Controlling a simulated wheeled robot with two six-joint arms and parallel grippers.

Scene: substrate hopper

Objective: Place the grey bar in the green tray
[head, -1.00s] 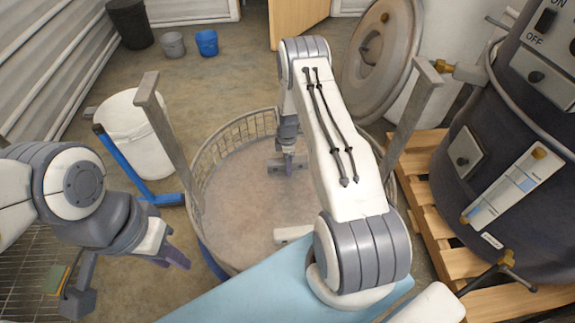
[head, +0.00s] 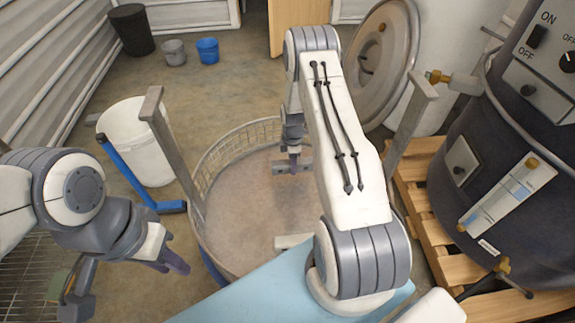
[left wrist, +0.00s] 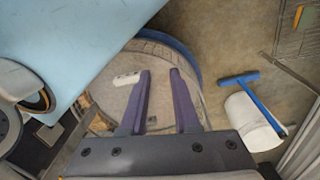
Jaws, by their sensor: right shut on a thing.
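My right gripper (head: 293,160) points down inside the round basket-like hopper (head: 211,160) and is shut on a small grey bar (head: 304,166). The bar lies crosswise at the fingertips, partly hidden by them; whether it touches the brown floor below I cannot tell. My left gripper (head: 172,268) is at the left, outside the hopper, open and empty; the left wrist view also shows its spread fingers (left wrist: 159,72). I see no green tray in either view.
A pale bar (head: 290,241) lies low in the hopper, and in the left wrist view (left wrist: 126,78). Upright posts flank the hopper. A light blue surface (head: 240,300) is in front. A white bucket (head: 135,140) and blue-handled tool (head: 125,168) stand left, a dark drum (head: 500,150) right.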

